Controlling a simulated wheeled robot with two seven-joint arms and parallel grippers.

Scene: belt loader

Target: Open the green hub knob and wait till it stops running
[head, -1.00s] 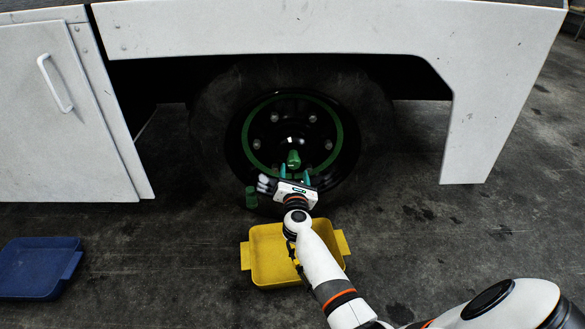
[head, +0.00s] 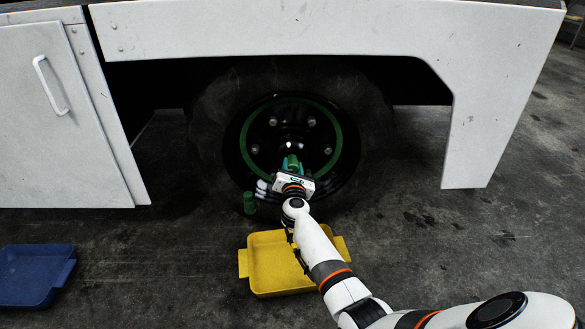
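A second green cylindrical piece (head: 249,203) shows at the lower left of the wheel. My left gripper is not in view.
A yellow tray (head: 262,283) lies on the floor below the wheel, partly behind my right arm. A blue tray (head: 28,302) lies at the far left. The white vehicle body (head: 300,32) overhangs the wheel. The floor on the right is clear.

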